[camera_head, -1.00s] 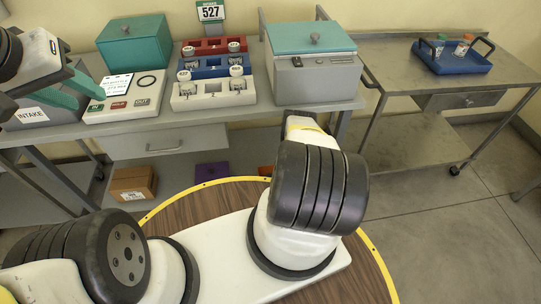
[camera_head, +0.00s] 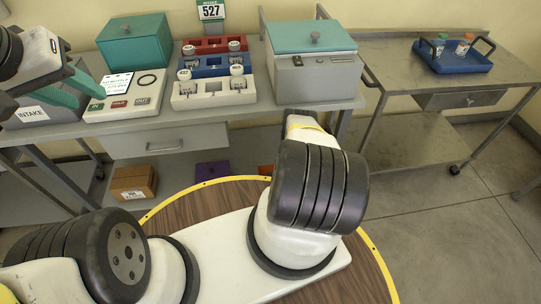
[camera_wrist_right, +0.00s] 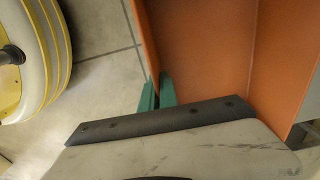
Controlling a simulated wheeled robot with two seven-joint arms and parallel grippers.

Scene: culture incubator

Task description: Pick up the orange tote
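The orange tote (camera_wrist_right: 205,50) fills the middle and right of the right wrist view, seen from close above into its inside. Only a small orange patch of it (camera_head: 266,170) shows in the head view, under the bench beside my right arm. My right gripper (camera_wrist_right: 158,92) has its teal fingers close together, one on each side of the tote's thin wall, and looks shut on it. My left gripper (camera_head: 71,97) is at the upper left of the head view, over the bench near the INTAKE box, with its teal fingers apart and empty.
The bench holds a teal box (camera_head: 134,42), a rack with jars (camera_head: 212,92) and a grey unit with teal lid (camera_head: 316,78). A brown carton (camera_head: 133,183) and purple tote (camera_head: 212,169) sit below. A cart with a blue tray (camera_head: 452,62) stands right. Floor at right is clear.

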